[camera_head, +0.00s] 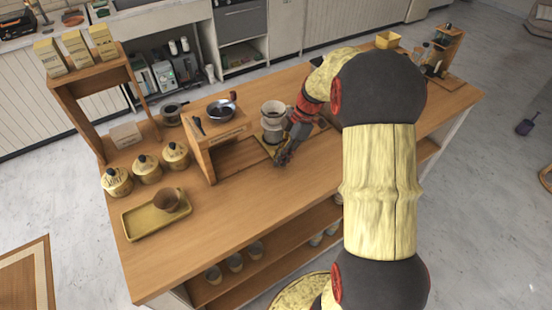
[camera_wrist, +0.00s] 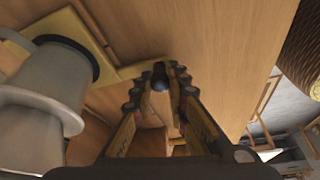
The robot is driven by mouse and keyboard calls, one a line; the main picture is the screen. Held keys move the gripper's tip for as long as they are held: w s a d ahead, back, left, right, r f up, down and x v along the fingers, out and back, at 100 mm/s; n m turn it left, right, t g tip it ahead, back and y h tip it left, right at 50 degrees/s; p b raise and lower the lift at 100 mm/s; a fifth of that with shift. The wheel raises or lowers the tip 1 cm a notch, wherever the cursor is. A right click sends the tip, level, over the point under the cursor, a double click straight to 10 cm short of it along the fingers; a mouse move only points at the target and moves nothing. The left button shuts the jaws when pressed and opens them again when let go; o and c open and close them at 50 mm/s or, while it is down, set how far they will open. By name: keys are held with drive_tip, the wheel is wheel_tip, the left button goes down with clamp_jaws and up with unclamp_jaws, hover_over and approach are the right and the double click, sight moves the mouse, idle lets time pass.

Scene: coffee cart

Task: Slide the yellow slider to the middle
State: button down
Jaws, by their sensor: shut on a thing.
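The yellow slider (camera_wrist: 128,72) is a flat yellow piece in the wrist view. Its narrow arm runs right to a dark round knob (camera_wrist: 160,83) between my fingers. My gripper (camera_wrist: 168,76) is shut on the knob, low over the table; it also shows in the head view (camera_head: 283,157), next to the coffee stand. A grey vessel (camera_wrist: 45,80) stands on or beside the slider at left in the wrist view. In the head view the vessel (camera_head: 271,128) has a light dripper (camera_head: 274,108) on top. My fingers hide part of the slider's end.
The front middle of the table (camera_head: 250,215) is clear.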

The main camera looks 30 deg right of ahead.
drive_tip(key=c, duration=1.7)
unclamp_jaws()
drive_tip(key=shift+c, duration=0.2)
drive_tip(key=shift+r, duration=0.1)
drive_tip(key=v, duration=1.1)
drive_tip(key=shift+d+r, duration=0.25)
drive_tip(key=shift+r, duration=0.1)
